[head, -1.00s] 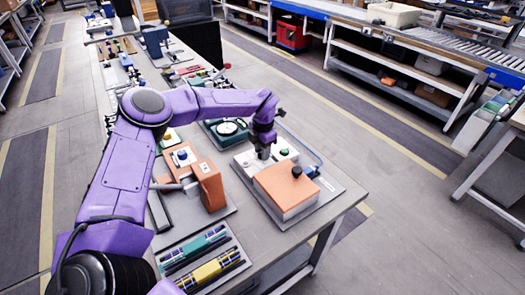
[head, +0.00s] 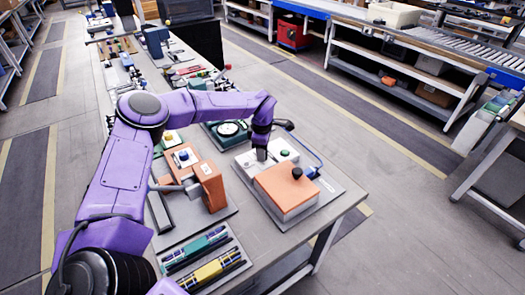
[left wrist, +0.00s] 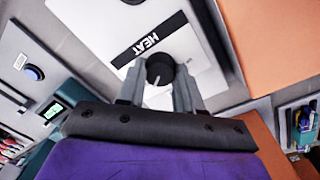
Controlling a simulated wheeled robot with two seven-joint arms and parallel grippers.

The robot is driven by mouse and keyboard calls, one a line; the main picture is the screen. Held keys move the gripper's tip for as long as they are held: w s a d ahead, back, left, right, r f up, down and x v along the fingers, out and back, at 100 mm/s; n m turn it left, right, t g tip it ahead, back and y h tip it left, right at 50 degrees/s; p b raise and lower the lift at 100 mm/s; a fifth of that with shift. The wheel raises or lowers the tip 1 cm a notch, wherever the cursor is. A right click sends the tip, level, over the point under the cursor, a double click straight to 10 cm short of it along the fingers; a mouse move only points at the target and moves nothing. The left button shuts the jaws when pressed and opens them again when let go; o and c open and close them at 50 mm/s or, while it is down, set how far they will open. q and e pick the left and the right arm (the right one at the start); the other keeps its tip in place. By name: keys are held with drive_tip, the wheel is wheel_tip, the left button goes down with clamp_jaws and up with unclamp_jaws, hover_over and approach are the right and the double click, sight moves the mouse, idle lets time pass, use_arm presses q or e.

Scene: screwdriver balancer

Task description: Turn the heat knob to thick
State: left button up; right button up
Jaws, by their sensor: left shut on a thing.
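The heat knob (left wrist: 160,70) is a black round knob with a white pointer line, on a white panel beside a black label reading HEAT (left wrist: 141,46). My left gripper (left wrist: 167,86) is shut on the knob, with one grey finger on each side. In the wrist view the pointer line slants toward the lower left. The thick marking is not readable. In the head view my left gripper (head: 262,155) reaches down onto the white part of the machine (head: 245,160), and it hides the knob there. My right gripper is not in view.
An orange block (head: 285,188) with a black knob (head: 297,173) stands close in front of the gripper. A green button (head: 285,153) is just right of it. Another orange device (head: 211,187) stands to the left. The aisle floor right of the bench is clear.

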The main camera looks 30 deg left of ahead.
use_arm(q)
drive_tip(key=shift+s+d+f+m, duration=0.2)
drive_tip(key=shift+f+m, duration=0.1)
drive_tip(key=shift+m, duration=0.1)
drive_tip(key=o, duration=1)
drive_tip(key=shift+o, duration=0.2)
drive_tip(key=shift+w+a+r, duration=0.1)
drive_tip(key=shift+w, duration=0.05)
drive_tip(key=shift+r, duration=0.1)
drive_tip(key=shift+r, duration=0.25)
wheel_tip(320, 180, up, 10)
drive_tip(key=b, duration=0.1)
drive_tip(key=shift+s+b, duration=0.2)
drive_tip(key=shift+b, duration=0.15)
